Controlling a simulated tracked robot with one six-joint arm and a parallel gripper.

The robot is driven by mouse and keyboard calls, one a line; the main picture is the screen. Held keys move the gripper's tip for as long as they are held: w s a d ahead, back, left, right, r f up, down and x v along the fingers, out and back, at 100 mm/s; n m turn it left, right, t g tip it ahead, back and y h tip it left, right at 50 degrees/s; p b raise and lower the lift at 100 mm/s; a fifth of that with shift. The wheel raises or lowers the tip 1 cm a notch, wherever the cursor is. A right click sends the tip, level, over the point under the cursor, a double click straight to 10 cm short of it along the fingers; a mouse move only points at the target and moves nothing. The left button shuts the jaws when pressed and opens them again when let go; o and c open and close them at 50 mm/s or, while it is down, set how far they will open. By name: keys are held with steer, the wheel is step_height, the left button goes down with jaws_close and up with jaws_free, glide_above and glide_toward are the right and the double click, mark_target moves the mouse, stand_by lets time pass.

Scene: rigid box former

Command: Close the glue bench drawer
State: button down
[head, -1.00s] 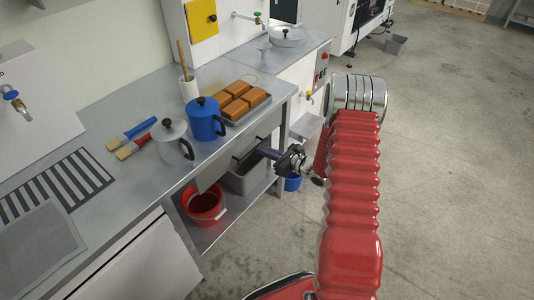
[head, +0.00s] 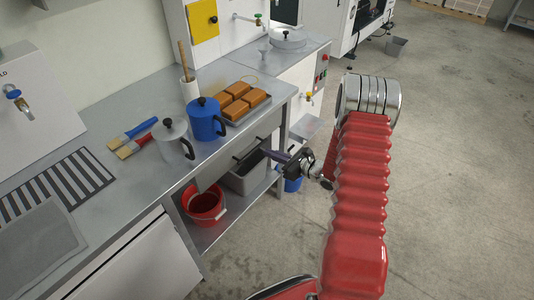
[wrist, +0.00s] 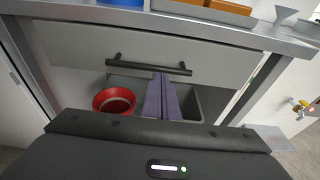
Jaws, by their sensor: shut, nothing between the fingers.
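The glue bench drawer has a plain grey front (wrist: 100,43) with a black bar handle (wrist: 150,65). In the head view its front (head: 220,165) lies under the bench top's edge. It looks flush or nearly so with the bench; a small gap would be hard to see. No drawer inside shows. My gripper (wrist: 161,77) is shut and empty, its two purple-grey fingers together. In the wrist view their tips overlap the handle's lower edge; I cannot tell whether they touch. In the head view my gripper (head: 264,152) points at the drawer front from the right.
The bench top (head: 135,190) holds a blue pot (head: 206,120), a metal pot (head: 172,140), brushes (head: 133,138) and a tray of orange blocks (head: 240,100). A red bucket (head: 203,205) and grey bin (head: 247,176) stand on the shelf below. The floor (head: 450,180) to the right is clear.

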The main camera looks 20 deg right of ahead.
steer(key=v, duration=1)
steer(key=shift+s, duration=0.1)
